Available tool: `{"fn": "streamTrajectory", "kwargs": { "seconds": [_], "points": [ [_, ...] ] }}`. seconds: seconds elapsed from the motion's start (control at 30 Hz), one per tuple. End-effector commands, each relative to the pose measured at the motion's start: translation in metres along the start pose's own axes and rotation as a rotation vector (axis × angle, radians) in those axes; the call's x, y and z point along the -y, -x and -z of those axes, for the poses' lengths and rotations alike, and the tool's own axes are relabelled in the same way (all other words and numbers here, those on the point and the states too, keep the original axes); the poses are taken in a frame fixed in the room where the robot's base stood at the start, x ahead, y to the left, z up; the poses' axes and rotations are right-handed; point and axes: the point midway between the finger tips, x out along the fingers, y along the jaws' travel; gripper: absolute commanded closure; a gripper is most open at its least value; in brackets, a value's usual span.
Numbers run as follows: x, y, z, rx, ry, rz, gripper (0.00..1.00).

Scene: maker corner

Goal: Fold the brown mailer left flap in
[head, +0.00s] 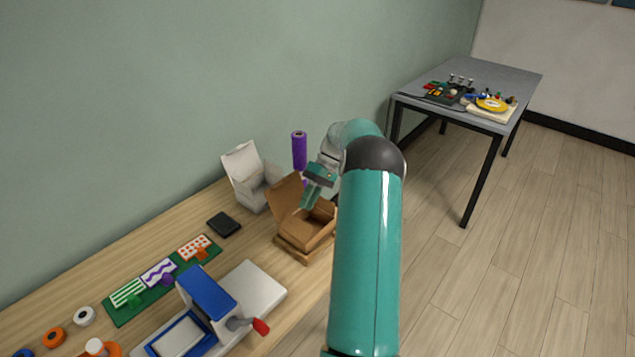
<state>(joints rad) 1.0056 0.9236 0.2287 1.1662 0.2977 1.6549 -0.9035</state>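The brown mailer (294,241) is an open cardboard box on the wooden bench, near its right end. A raised brown panel (285,194) stands up at its left and back side. I cannot tell for sure which panel is the left flap. My gripper (308,198) is over the box's opening, pointing down, close to the raised panel. I cannot tell whether it touches the panel. The fingers are small in view, and their gap does not show. My arm hides the right side of the box.
A white open box (246,183) and a purple roll (299,150) stand behind the mailer. A black flat item (224,224) lies to the left. A blue and white press (206,298) with a red-tipped handle stands in front. A grey table (500,78) is at the back right.

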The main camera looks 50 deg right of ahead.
Motion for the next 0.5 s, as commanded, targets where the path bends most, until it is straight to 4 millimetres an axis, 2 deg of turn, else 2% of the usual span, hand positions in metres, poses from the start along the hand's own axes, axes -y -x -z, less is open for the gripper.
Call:
{"fn": "streamTrajectory", "kwargs": {
  "seconds": [0.03, 0.2, 0.33, 0.5],
  "points": [
    [-0.001, 0.012, 0.000, -0.002, 0.001, -0.003, 0.76],
    [-0.001, 0.045, 0.000, -0.001, 0.002, -0.002, 0.76],
    [-0.001, 0.060, 0.001, -0.001, 0.001, -0.001, 0.76],
    [0.000, 0.069, 0.000, 0.001, 0.001, 0.000, 0.76]
  ]
}}
